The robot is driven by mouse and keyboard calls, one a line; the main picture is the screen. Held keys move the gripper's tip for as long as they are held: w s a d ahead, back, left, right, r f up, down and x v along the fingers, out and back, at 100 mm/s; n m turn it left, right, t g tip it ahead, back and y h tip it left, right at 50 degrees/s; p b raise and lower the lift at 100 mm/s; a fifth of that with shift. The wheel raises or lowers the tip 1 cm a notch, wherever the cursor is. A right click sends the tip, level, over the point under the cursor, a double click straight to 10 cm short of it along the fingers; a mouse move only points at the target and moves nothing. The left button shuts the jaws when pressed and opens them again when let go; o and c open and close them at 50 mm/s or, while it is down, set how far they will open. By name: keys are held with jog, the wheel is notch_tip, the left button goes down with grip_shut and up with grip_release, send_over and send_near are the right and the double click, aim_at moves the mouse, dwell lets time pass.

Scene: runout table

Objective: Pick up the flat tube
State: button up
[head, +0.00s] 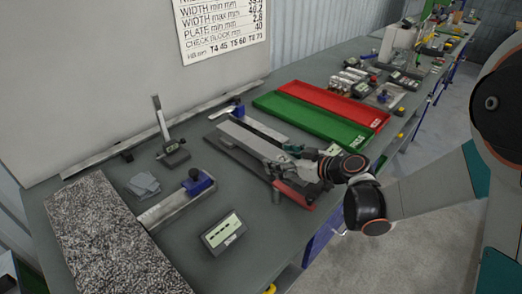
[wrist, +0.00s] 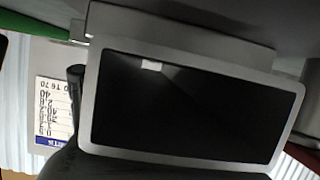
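The flat tube (head: 243,138) is a long, light grey bar lying on a dark fixture on the bench in the head view. In the wrist view its open end (wrist: 185,159) is very close and fills the middle, a wide rectangular rim around a dark hollow with a small bright patch inside. My gripper (head: 283,166) is at the tube's near end in the head view. The fingers are small and partly hidden there, so I cannot tell whether they are open, touching the tube or shut on it.
A green tray (head: 312,121) and a red tray (head: 340,102) lie behind my gripper. A blue-ended clamp bar (head: 178,205), a digital display box (head: 222,231) and a speckled granite plate (head: 108,240) are at the left. A red-ended bar (head: 294,195) lies near the front edge.

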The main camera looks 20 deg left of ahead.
jog(key=c, duration=1.4)
jog(key=shift+r, duration=0.1)
